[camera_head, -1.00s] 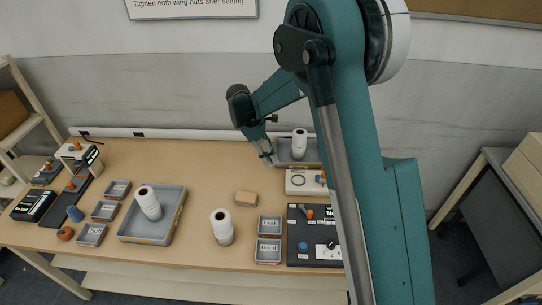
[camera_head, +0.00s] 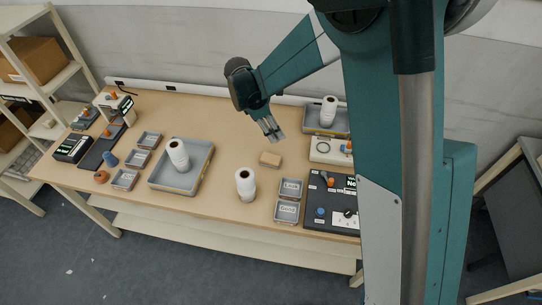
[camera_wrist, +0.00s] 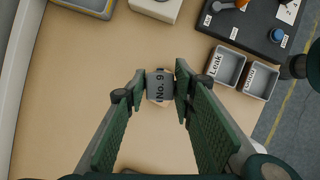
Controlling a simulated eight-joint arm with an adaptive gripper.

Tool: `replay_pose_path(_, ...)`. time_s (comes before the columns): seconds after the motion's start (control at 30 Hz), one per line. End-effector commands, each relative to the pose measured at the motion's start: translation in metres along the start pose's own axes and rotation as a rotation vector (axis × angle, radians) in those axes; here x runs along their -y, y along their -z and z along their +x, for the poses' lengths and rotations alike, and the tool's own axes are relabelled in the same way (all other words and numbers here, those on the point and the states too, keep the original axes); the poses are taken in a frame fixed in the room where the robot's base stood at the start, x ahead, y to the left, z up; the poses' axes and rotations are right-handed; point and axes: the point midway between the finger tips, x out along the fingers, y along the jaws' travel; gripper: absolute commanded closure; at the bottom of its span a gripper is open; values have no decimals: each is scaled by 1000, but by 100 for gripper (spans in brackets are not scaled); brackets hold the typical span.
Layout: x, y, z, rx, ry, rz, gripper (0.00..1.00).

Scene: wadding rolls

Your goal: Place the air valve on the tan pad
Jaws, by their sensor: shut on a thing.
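My gripper (camera_head: 272,132) points down over the table, just behind and above the tan pad (camera_head: 270,159) in the head view. In the wrist view the gripper (camera_wrist: 160,88) is shut on a small grey block marked "No. 9" (camera_wrist: 160,86), which I take to be the air valve. The block sits between the fingertips; its lower side is hidden. The tan pad is a small flat block lying on bare table, with nothing seen on it. In the wrist view it is mostly hidden behind the held block and fingers.
A white roll (camera_head: 246,185) stands left of the pad, and a grey tray (camera_head: 207,160) with another roll lies further left. Two labelled bins (camera_head: 288,211) and a black board (camera_head: 318,219) lie to the right. A grey tray (camera_head: 312,124) with a roll stands behind.

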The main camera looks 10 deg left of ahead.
Motion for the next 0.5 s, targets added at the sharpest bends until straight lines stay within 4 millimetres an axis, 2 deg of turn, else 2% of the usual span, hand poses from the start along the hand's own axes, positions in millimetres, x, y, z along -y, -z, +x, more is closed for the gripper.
replay_pose_path(0.2,14,13,-10,0,-21,-48,88)
replay_pose_path(0.5,14,14,-10,0,-22,-52,88)
